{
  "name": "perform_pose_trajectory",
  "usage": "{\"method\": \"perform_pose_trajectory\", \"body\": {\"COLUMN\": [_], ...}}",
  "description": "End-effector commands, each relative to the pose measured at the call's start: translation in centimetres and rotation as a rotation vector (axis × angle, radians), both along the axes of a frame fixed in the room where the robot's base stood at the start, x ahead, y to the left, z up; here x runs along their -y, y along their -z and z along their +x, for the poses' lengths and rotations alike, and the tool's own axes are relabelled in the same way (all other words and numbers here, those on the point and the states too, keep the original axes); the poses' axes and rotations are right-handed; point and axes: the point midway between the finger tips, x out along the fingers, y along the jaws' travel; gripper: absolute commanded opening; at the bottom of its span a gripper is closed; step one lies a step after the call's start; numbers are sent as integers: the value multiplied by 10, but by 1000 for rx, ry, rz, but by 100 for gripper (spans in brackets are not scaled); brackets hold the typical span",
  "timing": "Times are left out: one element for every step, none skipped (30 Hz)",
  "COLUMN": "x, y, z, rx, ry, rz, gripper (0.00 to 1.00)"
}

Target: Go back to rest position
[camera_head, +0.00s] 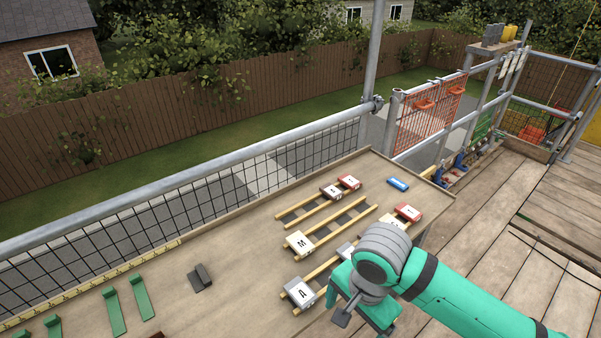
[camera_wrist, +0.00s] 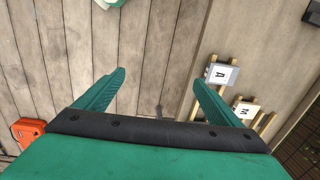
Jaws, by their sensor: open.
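My gripper (camera_wrist: 157,95) is open in the wrist view, its two green fingers apart with only floorboards and the table edge seen between them. In the head view my gripper hangs at the table's front edge, and my arm hides part of the battens. The white tile marked A (camera_head: 299,292) and the white tile marked M (camera_head: 299,243) lie on wooden battens (camera_head: 325,231). They also show to the right of my fingers in the wrist view, the A tile (camera_wrist: 221,74) and the M tile (camera_wrist: 244,110). Nothing is between the fingers.
The table (camera_head: 240,250) also bears red tiles (camera_head: 348,182), a blue item (camera_head: 398,184), a dark block (camera_head: 200,278) and green brackets (camera_head: 115,312). A metal railing (camera_head: 180,185) runs behind it. The deck (camera_head: 480,220) at right is mostly clear. An orange case (camera_wrist: 28,131) shows in the wrist view.

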Motion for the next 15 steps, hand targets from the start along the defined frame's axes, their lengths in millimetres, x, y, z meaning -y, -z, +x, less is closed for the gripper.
{"method": "perform_pose_trajectory", "body": {"x": [-9, -14, -21, -25, -30, -37, -43, -50, -58, -65, -72, -82, -91, -99, -112], "y": [0, 0, -1, -1, -2, -2, -3, -4, -6, -7, -8, -11, -13, -15, -19], "z": [5, 7, 11, 14, 17, 21, 24, 27, 32, 35, 39, 44, 48, 51, 57], "rx": [17, 28, 43, 54, 66, 85, 98, 112, 133, 149, 166, 191, 211, 233, 266], "ry": [-15, -24, -38, -46, -55, -68, -79, -91, -105, -117, -130, -147, -161, -175, -195], "rz": [22, 34, 52, 64, 77, 97, 112, 129, 150, 168, 186, 214, 235, 257, 293], "gripper": [89, 89, 89, 89, 89, 89, 89, 89, 89, 89, 89, 89, 89, 89, 89]}}
